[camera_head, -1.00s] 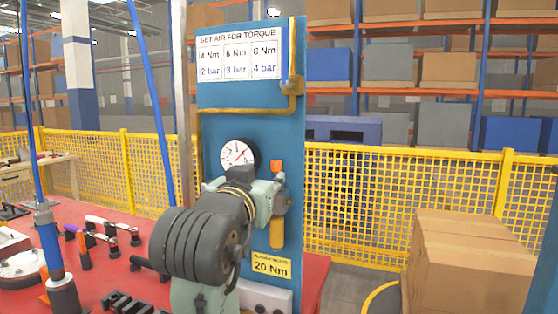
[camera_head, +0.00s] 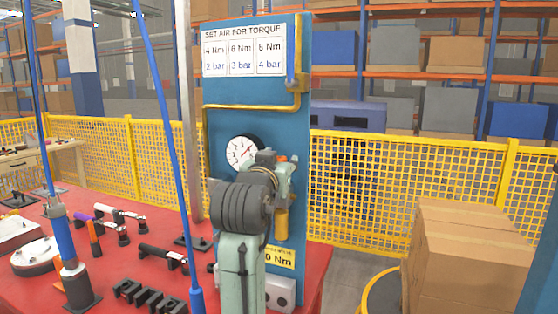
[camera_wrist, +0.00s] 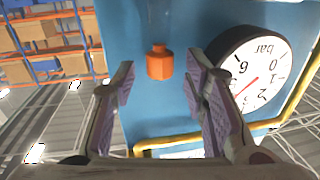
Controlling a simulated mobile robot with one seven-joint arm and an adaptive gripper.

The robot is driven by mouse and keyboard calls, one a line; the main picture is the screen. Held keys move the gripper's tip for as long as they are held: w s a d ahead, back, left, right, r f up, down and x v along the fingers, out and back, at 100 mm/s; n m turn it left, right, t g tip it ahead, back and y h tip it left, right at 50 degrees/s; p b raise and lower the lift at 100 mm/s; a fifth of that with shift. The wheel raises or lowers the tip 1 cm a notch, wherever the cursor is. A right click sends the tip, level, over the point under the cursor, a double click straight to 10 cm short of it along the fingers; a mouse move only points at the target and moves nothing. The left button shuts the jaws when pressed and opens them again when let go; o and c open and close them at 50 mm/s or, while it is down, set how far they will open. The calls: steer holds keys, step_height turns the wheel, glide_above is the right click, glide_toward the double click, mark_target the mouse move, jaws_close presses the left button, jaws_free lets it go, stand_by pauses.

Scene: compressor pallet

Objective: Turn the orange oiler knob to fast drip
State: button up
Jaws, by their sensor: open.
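The orange oiler knob (camera_wrist: 160,63) shows in the wrist view on the blue panel (camera_wrist: 140,30), between and beyond the fingertips of my gripper (camera_wrist: 161,80). The fingers stand apart, one on each side of the knob in the picture, with nothing between them. I cannot tell how far the tips are from it in depth. In the head view my wrist hides most of the knob; a bit of orange (camera_head: 283,158) shows at its top edge. The yellow-orange oiler body (camera_head: 281,222) hangs below on the panel.
A round pressure gauge (camera_wrist: 258,70) sits close beside my gripper and also shows in the head view (camera_head: 241,152). A yellow pipe (camera_head: 250,107) runs across the panel. The red table (camera_head: 130,262) carries several tools and blue posts. Cardboard boxes (camera_head: 470,250) stand at right.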

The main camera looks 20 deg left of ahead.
steer(key=shift+c, duration=0.2)
jaws_close()
steer(key=shift+d+n+y, duration=0.1)
steer(key=shift+n+y, duration=0.2)
steer(key=shift+y, duration=0.2)
steer(key=n+g+y, duration=0.1)
steer(key=n+y, duration=0.1)
steer(key=y, duration=0.1)
steer(key=d+n+g+y, duration=0.1)
steer(key=n+y, duration=0.1)
steer(key=shift+w+y, duration=0.2)
steer(key=shift+y, duration=0.2)
steer(key=shift+w+d+n+g+y, duration=0.15)
steer(key=shift+n+g+y, duration=1.35)
steer(key=shift+y, duration=0.4)
steer(key=shift+o, duration=0.2)
jaws_free()
